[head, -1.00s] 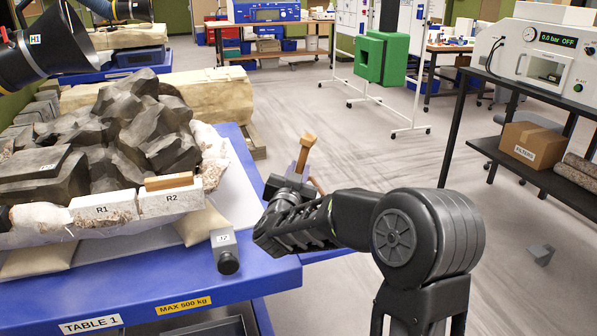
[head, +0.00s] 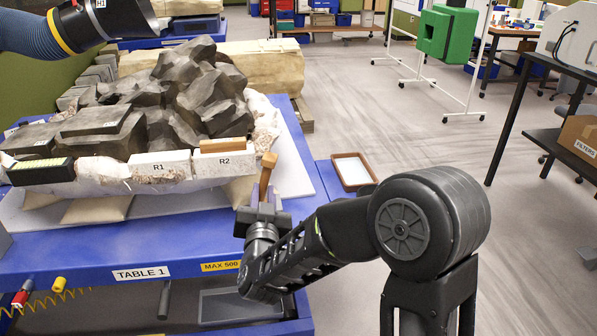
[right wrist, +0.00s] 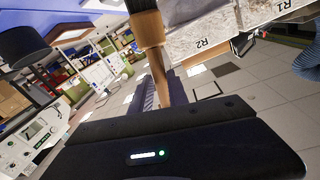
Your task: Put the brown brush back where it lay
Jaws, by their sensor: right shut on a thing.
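The brown brush (head: 267,177) is held in my right gripper (head: 263,208), which is shut on it. In the head view it stands nearly upright, slightly tilted, in front of the table's right end, near the block marked R2 (head: 238,162). In the right wrist view the brush (right wrist: 149,32) shows a wooden handle and dark bristles pointing away from the gripper. A brown wooden piece (head: 222,145) lies on top of R2. My left gripper is not in view.
The dark fossil rock (head: 185,95) fills much of blue Table 1 (head: 70,245). A brown-rimmed tray (head: 374,180) lies right of the table. A hose nozzle (head: 125,18) hangs at upper left.

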